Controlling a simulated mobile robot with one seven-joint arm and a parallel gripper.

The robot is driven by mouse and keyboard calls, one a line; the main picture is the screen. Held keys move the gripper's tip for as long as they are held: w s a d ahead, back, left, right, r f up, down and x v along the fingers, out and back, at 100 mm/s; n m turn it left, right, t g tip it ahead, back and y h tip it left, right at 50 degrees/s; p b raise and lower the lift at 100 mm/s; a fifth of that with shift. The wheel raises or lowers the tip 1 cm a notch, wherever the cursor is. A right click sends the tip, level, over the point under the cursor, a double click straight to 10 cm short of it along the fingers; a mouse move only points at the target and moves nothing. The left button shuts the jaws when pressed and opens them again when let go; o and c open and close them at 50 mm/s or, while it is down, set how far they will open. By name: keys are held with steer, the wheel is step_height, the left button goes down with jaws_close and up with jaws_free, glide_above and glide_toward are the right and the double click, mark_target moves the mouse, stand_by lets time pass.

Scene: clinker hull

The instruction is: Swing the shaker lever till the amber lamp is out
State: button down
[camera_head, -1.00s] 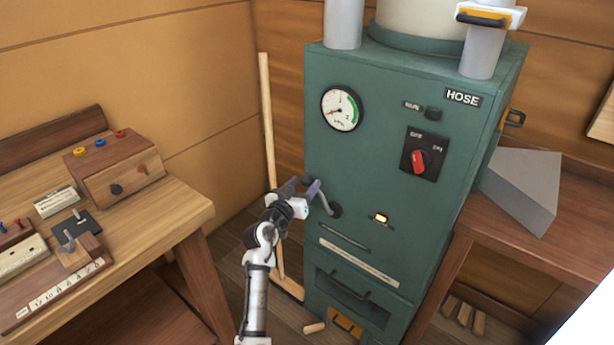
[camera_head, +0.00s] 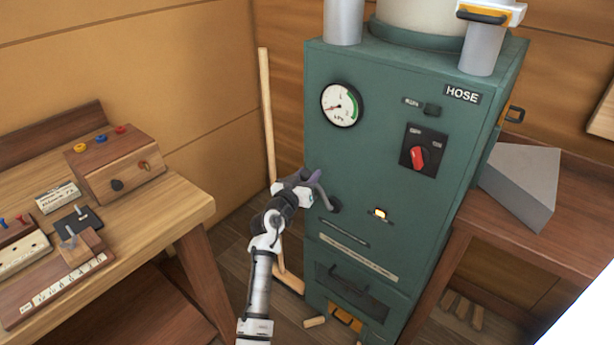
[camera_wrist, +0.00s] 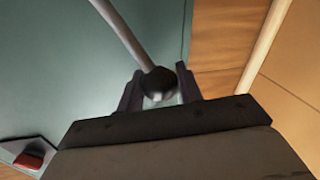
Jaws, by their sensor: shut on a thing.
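My fingers hide part of the lever's end in the head view.
A gauge (camera_head: 341,104) and a red rotary switch (camera_head: 417,157) sit above the lever. A wooden pole (camera_head: 265,110) stands left of the cabinet. A workbench (camera_head: 190,205) is at the left, a grey wedge (camera_head: 522,185) on the right bench. Wood pieces lie on the floor.

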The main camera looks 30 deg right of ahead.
steer(key=s+m+b, duration=0.1)
steer(key=b, duration=0.1)
steer(key=s+m+b, duration=0.1)
steer(key=b, duration=0.1)
steer(key=shift+d+r+b, duration=0.15)
steer(key=shift+d+b, duration=0.2)
steer(key=shift+d, duration=0.05)
steer(key=s+d+m+b, duration=0.1)
steer(key=s+m+b, duration=0.1)
steer(key=b, duration=0.2)
steer(key=s+d+m+h+b, duration=0.1)
steer(key=s+m+b, duration=0.1)
steer(key=b, duration=0.3)
steer(key=s+d+m+h+b, duration=0.1)
steer(key=s+m+b, duration=0.2)
steer(key=b, duration=0.1)
steer(key=shift+s+r+m+b, duration=0.1)
steer(key=shift+m+b, duration=0.2)
steer(key=shift+b, duration=0.05)
steer(key=s+m+b, duration=0.2)
steer(key=b, duration=0.1)
steer(key=s+d+m+b, duration=0.1)
steer(key=b, duration=0.1)
steer(key=shift+d+f+m+g+h, duration=0.1)
steer(key=shift+f+m+g+h, duration=0.2)
steer(key=c, duration=1)
jaws_free()
